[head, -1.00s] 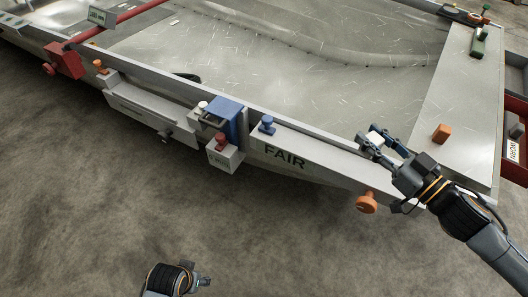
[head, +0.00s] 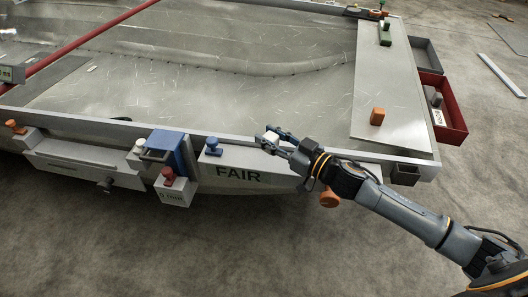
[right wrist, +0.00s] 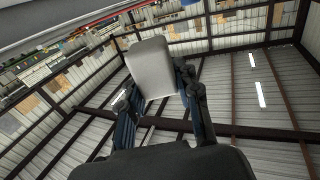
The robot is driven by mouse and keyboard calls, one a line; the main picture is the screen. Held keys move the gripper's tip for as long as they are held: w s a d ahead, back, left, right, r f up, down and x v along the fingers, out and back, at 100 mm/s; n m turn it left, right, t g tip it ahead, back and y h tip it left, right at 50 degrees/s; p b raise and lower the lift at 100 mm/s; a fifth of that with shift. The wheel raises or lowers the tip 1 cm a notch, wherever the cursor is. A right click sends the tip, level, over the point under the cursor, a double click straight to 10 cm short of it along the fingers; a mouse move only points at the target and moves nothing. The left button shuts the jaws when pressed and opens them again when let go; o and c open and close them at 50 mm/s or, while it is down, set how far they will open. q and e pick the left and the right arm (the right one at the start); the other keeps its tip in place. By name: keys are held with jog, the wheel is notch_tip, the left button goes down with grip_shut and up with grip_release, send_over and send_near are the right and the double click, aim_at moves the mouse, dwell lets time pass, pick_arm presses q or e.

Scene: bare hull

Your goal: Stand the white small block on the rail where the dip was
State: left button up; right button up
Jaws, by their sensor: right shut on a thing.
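The white small block (head: 271,135) is between the fingertips of my right gripper (head: 273,139), which is shut on it. In the right wrist view the block (right wrist: 151,68) stands out between the two fingers. In the head view the gripper and block are at the front rail (head: 80,125), just right of the blue knob and above the word FAIR. I cannot tell whether the block touches the rail. My left gripper is out of view.
A blue clamp-like piece (head: 168,150) and a blue knob (head: 213,146) sit on the rail to the left. A red knob (head: 169,176) tops a grey block in front. An orange block (head: 377,116) stands on the right plate. A red tray (head: 447,115) hangs at the right.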

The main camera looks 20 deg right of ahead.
jog(key=shift+w+a+f, duration=0.2)
jog(key=shift+w+f, duration=0.2)
jog(key=shift+f, duration=0.15)
jog(key=shift+w+a+f, duration=0.2)
jog(key=shift+w+f, duration=0.05)
jog(key=shift+f, duration=0.1)
jog(key=f, duration=0.1)
jog(key=f+b, duration=0.2)
jog(key=shift+w+a+f, duration=0.15)
jog(key=shift+w+f, duration=0.1)
jog(key=shift+f, duration=0.2)
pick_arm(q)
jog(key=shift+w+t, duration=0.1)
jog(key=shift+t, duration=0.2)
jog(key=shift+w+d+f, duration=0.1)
pick_arm(e)
jog(key=o, duration=1.1)
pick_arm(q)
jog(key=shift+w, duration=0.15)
pick_arm(e)
jog(key=shift+o, duration=0.2)
